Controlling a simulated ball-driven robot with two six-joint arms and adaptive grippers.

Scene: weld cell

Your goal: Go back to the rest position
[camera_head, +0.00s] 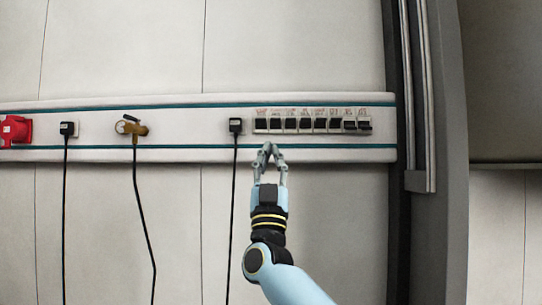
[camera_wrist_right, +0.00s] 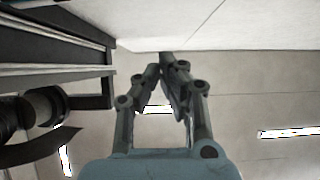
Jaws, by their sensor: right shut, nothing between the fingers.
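My right gripper (camera_head: 267,148) is in front of the lower edge of the wall rail, just below the row of black switches (camera_head: 312,124). It is shut and empty, with its fingertips meeting. In the right wrist view the gripper (camera_wrist_right: 163,66) points toward a pale surface at the top, and nothing is between its fingers. Whether the fingertips touch the rail cannot be told. My left gripper is not in view.
The white rail (camera_head: 187,124) also carries a black plug (camera_head: 236,126) with a hanging cable, a brass valve (camera_head: 131,127), another plug (camera_head: 68,129) and a red socket (camera_head: 15,130). A dark vertical post (camera_head: 450,200) stands at right.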

